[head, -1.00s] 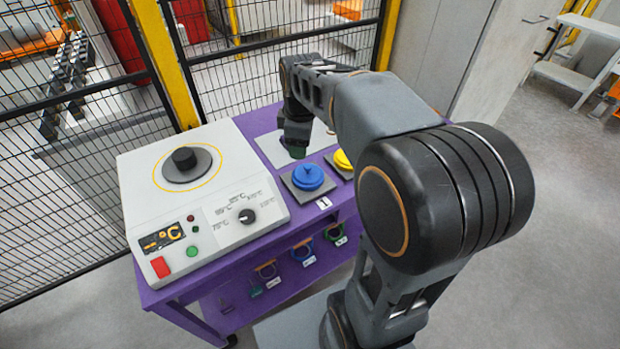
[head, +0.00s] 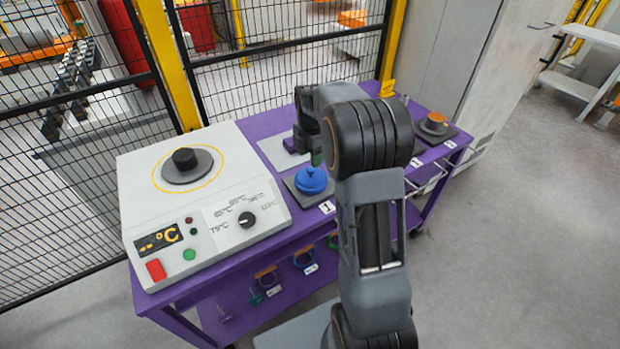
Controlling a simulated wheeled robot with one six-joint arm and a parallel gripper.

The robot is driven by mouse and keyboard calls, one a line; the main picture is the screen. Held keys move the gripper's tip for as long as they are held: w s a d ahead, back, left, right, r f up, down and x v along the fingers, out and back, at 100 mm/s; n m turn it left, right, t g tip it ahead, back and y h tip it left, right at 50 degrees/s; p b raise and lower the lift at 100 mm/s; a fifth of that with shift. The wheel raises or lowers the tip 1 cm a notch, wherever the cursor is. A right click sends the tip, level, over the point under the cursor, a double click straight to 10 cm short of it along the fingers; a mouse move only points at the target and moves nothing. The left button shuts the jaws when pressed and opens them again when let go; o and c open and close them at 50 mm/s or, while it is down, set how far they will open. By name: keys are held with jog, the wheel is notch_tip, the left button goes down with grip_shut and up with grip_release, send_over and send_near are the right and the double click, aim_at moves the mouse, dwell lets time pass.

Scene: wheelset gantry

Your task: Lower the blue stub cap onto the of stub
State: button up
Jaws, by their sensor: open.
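The blue stub cap (head: 311,181), a round disc with a raised middle, sits on a dark square plate (head: 292,187) on the purple table, behind the label 1. My gripper (head: 317,158) is open, small in the head view and partly hidden by my arm. It points down close to the far right side of the blue cap; I cannot tell whether it touches it. The task's wording for the stub is unclear. A short black cylinder (head: 184,158) stands on a grey disc on the white heater unit, inside a yellow ring.
The white heater unit (head: 254,190) with a display, buttons and a dial fills the table's left side. A copper-coloured piece (head: 435,121) sits on a dark plate at the right. Wire fencing (head: 275,75) stands behind the table. Rings hang below its front edge.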

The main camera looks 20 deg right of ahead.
aim_at(311, 169)
jog(key=shift+d+f, duration=0.1)
jog(key=shift+f, duration=2.9)
jog(key=c, duration=1)
jog(key=shift+r, duration=0.15)
